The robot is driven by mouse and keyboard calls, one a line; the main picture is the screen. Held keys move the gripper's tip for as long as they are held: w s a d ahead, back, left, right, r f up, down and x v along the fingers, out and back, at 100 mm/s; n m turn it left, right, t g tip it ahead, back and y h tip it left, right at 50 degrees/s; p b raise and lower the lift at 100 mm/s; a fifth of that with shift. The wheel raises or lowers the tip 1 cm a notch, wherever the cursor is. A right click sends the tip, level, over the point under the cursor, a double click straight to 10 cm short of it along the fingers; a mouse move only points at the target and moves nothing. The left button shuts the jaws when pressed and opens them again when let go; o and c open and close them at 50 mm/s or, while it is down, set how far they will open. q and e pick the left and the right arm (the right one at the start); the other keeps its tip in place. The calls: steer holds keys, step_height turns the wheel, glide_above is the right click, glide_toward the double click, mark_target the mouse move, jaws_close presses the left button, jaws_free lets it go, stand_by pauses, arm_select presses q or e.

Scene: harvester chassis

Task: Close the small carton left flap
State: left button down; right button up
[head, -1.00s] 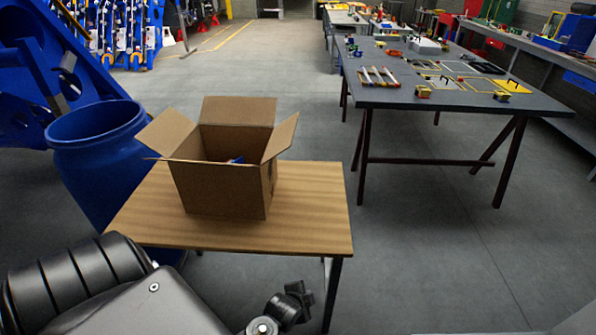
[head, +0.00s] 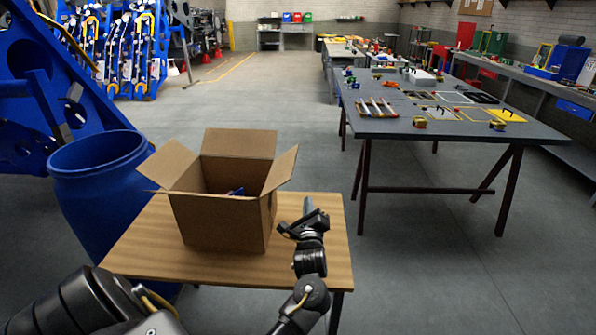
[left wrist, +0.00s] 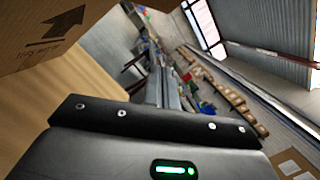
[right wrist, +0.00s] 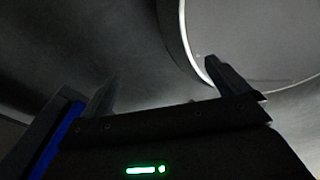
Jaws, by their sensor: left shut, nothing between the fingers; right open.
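The small carton (head: 220,222) stands upright on a wooden table with its top open. Its left flap (head: 166,164) leans outward to the left. The back flap (head: 239,143) stands up and the right flap (head: 281,170) leans outward. The front flap is too edge-on to judge. Something blue (head: 235,191) shows inside. My left gripper (head: 307,206) is shut and empty, just right of the carton above the table. In the left wrist view its fingers (left wrist: 160,88) are together beside the carton wall (left wrist: 50,35) with a printed arrow. My right gripper (right wrist: 165,80) is open and empty, outside the head view.
The wooden table (head: 320,255) has bare room right of the carton. A blue barrel (head: 98,190) stands close on the left. A dark workbench (head: 440,125) with parts is behind to the right, with open floor between.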

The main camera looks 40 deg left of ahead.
mark_target(281, 169)
arm_select(q)
steer(key=w+a+r+p, duration=0.3)
steer(key=w+a+r, duration=0.2)
steer(key=a, duration=0.4)
steer(key=shift+w+r+y+p, duration=0.3)
steer(key=shift+w+r+p, duration=0.1)
steer(key=shift+w, duration=0.15)
steer(key=shift+a, duration=0.1)
